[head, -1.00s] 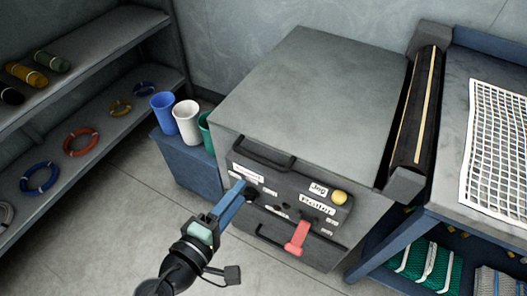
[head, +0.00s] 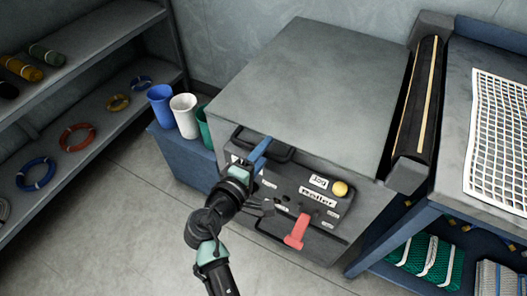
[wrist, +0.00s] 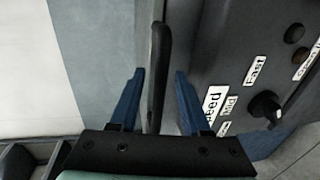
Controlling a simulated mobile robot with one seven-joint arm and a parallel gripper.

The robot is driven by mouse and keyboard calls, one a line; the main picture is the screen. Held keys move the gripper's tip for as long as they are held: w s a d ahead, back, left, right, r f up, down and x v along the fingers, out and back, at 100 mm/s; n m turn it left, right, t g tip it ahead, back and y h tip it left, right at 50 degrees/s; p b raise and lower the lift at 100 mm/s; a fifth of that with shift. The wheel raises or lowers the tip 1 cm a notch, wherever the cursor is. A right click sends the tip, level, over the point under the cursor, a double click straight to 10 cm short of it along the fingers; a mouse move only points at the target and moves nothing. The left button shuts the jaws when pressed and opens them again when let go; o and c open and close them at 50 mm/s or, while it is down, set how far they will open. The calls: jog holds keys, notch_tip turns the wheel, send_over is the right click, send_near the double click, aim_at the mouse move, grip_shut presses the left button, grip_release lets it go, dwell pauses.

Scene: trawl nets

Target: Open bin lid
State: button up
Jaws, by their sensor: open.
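The bin is a large grey box with a flat grey lid (head: 310,85) that looks shut in the head view. A black bar handle (head: 285,155) runs along the top of its front, above the dark control panel (head: 290,190). My gripper (head: 264,142) is at the left part of this handle. In the wrist view the blue fingers (wrist: 159,72) are open, with the handle bar (wrist: 157,60) between them and a gap visible on both sides. Contact with the bar does not show. My wrist hides part of the panel's left side.
The panel carries a red lever (head: 297,231), a yellow knob (head: 340,188) and a dial (wrist: 266,106). Blue, white and green cups (head: 184,116) stand left of the bin. A black roller (head: 416,100) and a workbench (head: 455,110) border its right. The floor in front is open.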

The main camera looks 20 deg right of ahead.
grip_shut()
dwell(1.4)
